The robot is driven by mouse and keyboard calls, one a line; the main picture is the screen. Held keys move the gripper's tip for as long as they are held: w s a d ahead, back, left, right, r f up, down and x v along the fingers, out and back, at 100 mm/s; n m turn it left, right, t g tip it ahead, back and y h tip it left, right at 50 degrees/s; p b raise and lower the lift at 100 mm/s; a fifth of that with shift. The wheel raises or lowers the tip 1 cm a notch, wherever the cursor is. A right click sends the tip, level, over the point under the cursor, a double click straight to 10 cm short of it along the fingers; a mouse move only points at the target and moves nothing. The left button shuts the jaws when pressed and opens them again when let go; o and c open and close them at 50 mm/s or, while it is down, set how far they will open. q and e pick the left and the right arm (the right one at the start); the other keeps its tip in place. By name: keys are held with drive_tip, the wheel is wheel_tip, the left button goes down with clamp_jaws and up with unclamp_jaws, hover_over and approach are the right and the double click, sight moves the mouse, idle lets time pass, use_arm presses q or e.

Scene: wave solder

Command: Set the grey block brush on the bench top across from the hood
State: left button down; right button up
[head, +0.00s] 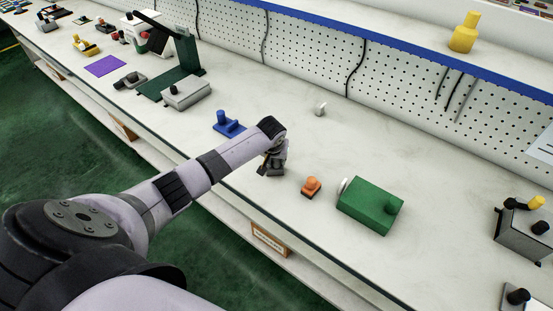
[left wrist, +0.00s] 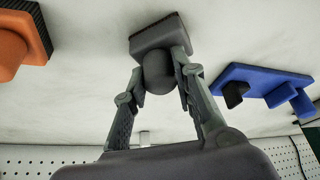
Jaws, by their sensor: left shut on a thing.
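The grey block brush (left wrist: 155,38) has a dark rectangular block and a round grey knob, seen in the left wrist view. My left gripper (left wrist: 159,80) is shut on the knob, one finger on each side. Whether the grey brush touches the bench is unclear. I cannot identify the hood for sure. My right gripper is not in view.
A green box (head: 370,205) lies right of the orange brush. A dark green stand (head: 186,55) and a grey box (head: 186,94) are farther left. A small white piece (head: 320,109) lies behind the gripper. A pegboard (head: 330,60) runs along the back. Bench space behind the gripper is mostly clear.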

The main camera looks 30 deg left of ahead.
use_arm(q)
drive_tip(key=c, duration=1.2)
unclamp_jaws()
drive_tip(key=shift+c, duration=0.2)
drive_tip(key=v, duration=1.2)
drive_tip(key=shift+f, duration=0.1)
